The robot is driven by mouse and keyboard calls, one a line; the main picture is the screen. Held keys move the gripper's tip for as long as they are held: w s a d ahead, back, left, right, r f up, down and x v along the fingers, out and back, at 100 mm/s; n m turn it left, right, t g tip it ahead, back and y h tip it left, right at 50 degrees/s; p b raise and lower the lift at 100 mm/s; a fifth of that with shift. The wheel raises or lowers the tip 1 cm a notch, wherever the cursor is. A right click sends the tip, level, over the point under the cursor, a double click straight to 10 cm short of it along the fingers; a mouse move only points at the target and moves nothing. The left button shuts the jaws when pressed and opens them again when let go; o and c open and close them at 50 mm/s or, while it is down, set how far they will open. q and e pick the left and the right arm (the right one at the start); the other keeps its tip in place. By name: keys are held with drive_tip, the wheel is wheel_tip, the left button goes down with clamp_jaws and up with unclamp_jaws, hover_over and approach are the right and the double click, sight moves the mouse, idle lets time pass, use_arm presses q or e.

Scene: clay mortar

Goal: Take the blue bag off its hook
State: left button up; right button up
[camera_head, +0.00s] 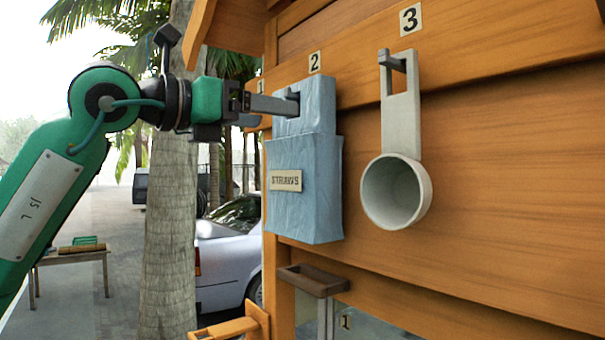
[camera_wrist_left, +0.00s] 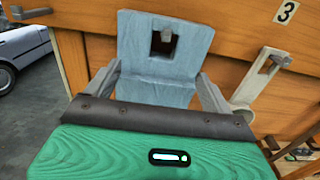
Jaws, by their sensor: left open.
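The blue bag (camera_head: 318,190) hangs on the wooden wall under label 2 and has a tag reading "STRAWS". In the left wrist view the bag (camera_wrist_left: 155,93) has a square hole near its top, with a grey hook (camera_wrist_left: 166,37) showing in it. My left gripper (camera_head: 276,112) is open at the narrow upper part of the bag. In the left wrist view its fingers (camera_wrist_left: 157,76) stand on either side of the bag; whether they touch it I cannot tell. My right gripper is not in view.
A grey cup-shaped holder (camera_head: 402,110) hangs under label 3, right of the bag. A brown handle-like piece (camera_head: 313,280) juts out below the bag. An orange wooden bracket (camera_head: 240,326) is at lower left. A palm trunk (camera_head: 168,230) and a car stand behind.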

sight(289, 137)
use_arm(q)
drive_tip(key=p+x, duration=0.2)
drive_tip(key=x, duration=0.1)
drive_tip(key=p+x, duration=0.1)
drive_tip(key=x, duration=0.1)
drive_tip(key=shift+d+r, duration=0.15)
drive_tip(key=shift+r, duration=0.2)
drive_tip(key=shift+w+d+f+p, duration=0.2)
drive_tip(key=shift+w+d+p, duration=0.05)
drive_tip(key=shift+d+p, duration=0.1)
drive_tip(key=shift+a, duration=0.15)
drive_tip(key=c, duration=1.1)
